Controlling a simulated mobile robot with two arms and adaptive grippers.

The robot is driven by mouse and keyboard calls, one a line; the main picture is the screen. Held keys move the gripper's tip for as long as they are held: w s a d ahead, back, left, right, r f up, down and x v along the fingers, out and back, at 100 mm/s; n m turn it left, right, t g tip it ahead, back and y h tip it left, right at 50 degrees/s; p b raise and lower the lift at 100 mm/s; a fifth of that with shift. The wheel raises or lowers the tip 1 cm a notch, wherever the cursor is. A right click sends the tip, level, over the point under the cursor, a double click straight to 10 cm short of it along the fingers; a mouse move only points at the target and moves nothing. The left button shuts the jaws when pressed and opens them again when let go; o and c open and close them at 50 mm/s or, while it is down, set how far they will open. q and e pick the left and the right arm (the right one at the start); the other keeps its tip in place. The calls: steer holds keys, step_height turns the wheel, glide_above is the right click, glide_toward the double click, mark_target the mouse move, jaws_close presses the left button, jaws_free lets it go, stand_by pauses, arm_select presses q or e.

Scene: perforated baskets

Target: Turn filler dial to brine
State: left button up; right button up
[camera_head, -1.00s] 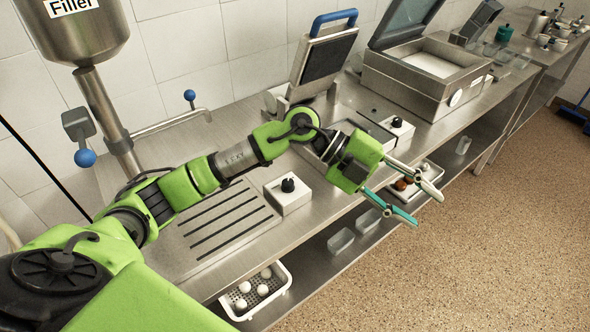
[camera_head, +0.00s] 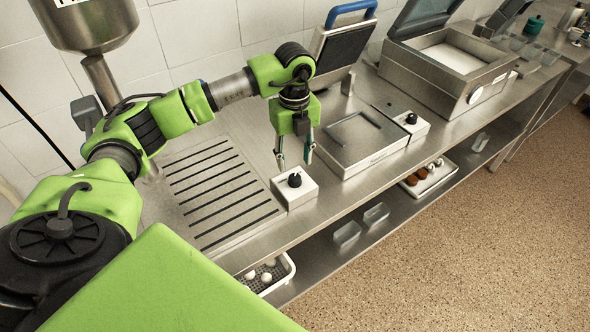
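A black dial (camera_head: 294,180) sits on top of a small white box (camera_head: 296,196) at the front of the steel counter, beside the slotted drain grate (camera_head: 212,188). The metal filler hopper (camera_head: 90,25) stands at the upper left; its label is mostly cut off. My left gripper (camera_head: 294,157) points down just behind and above this dial, its two fingers apart with nothing between them. Whether the fingers touch the dial cannot be told. The dial's markings are too small to read. My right gripper is out of view.
A second white box with a black dial (camera_head: 411,118) stands to the right, past a flat steel unit (camera_head: 356,140). A press with a blue handle (camera_head: 351,12) and a steel chamber machine (camera_head: 445,65) are behind. Baskets lie on the lower shelf.

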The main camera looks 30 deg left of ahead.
mark_target(295, 176)
arm_select(q)
step_height(295, 176, down, 6)
steer(key=shift+f+p, duration=0.2)
steer(key=shift+p, duration=0.5)
steer(key=shift+c, duration=0.5)
steer(key=c, duration=1)
